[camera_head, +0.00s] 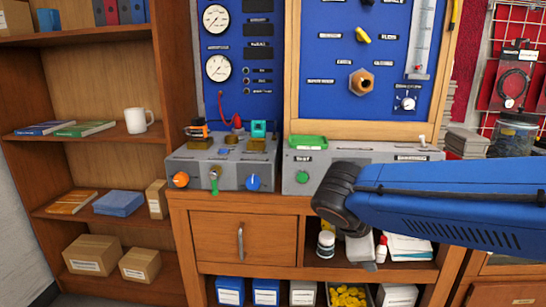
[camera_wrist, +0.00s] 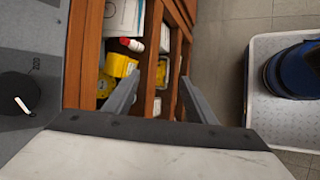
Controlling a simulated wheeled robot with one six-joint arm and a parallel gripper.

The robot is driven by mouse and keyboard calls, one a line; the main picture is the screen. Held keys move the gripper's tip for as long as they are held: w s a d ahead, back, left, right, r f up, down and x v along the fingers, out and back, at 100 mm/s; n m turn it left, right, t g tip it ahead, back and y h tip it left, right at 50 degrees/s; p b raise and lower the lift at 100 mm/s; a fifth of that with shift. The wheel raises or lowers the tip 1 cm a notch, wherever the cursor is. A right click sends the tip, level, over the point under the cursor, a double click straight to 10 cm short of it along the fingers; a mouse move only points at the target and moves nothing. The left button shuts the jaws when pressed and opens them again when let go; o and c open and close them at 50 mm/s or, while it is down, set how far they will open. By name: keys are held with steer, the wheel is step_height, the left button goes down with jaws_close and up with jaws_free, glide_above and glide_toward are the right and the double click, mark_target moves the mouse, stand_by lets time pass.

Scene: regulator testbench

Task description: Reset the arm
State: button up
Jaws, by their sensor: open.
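My blue arm (camera_head: 440,205) reaches in from the right in the head view, and its dark joint (camera_head: 338,195) is in front of the grey bench box. Beyond the fingers are a wooden cabinet front and open shelves (camera_wrist: 150,75), apart from the fingers.
The testbench has a blue panel with gauges (camera_head: 217,67) and a grey control box (camera_head: 222,165) with knobs. A black knob (camera_wrist: 18,93) is at left in the wrist view. A wooden shelf (camera_head: 90,140) stands left. Grey floor (camera_wrist: 225,50) is clear right of the cabinet.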

steer(key=s+d+f+m+y, duration=0.2)
steer(key=s+d+m, duration=0.1)
steer(key=s+m, duration=0.4)
steer(key=s+d+f+m+y, duration=0.3)
steer(key=s+m, duration=0.4)
steer(key=m, duration=0.1)
steer(key=shift+d+f, duration=0.3)
steer(key=shift+d, duration=0.05)
steer(key=shift+c, duration=0.2)
